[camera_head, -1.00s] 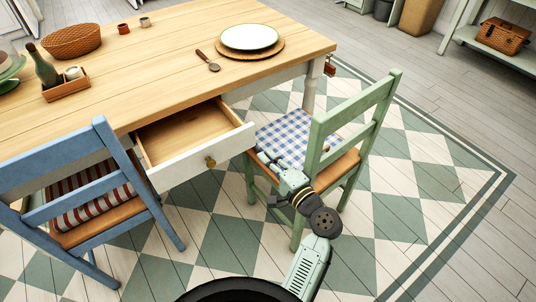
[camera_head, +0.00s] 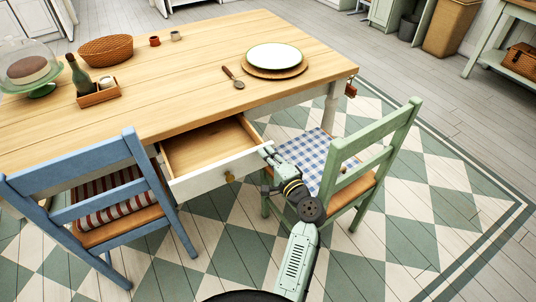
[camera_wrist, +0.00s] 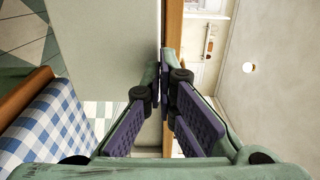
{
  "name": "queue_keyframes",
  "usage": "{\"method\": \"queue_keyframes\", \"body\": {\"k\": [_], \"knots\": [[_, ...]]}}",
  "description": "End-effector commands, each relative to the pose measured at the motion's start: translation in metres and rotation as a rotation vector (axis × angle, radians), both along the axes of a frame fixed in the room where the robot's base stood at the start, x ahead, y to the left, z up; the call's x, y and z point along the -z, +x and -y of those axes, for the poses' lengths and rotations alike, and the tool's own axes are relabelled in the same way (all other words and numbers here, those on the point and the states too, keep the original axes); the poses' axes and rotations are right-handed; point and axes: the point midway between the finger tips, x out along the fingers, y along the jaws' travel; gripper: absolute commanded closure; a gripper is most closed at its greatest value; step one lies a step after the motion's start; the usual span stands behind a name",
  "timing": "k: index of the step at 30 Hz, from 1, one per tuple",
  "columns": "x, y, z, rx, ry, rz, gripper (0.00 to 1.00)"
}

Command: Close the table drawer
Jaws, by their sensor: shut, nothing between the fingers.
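The table drawer (camera_head: 206,181) has a white front with a brass knob (camera_head: 229,177) and a bare wooden inside. It is pulled out partway from under the wooden table (camera_head: 190,60) and looks empty. My gripper (camera_head: 267,152) is at the right end of the drawer front, between it and the green chair. I cannot tell whether it touches the drawer. In the wrist view my fingers (camera_wrist: 165,60) meet at the tips with nothing between them. A pale panel and a wooden edge lie just beyond them there.
The green chair (camera_head: 375,145) with a blue checked cushion stands close right of my arm. A blue chair (camera_head: 95,205) stands left of the drawer. A plate (camera_head: 273,56), wooden spoon, basket and bottle are on the table. Open floor lies far right.

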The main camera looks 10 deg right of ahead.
Motion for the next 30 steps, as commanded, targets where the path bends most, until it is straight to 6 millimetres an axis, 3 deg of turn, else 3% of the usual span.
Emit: {"method": "queue_keyframes", "body": {"k": [5,15,18,22,30], "knots": [[0.001,0.016,-0.006,-0.005,-0.002,0.001,1.00],[0.003,0.107,-0.036,-0.005,-0.002,0.002,1.00],[0.002,0.125,-0.041,-0.003,-0.003,0.002,1.00],[0.000,0.136,-0.044,-0.001,0.000,0.001,1.00],[0.000,0.137,-0.044,0.000,0.000,0.000,1.00]]}}
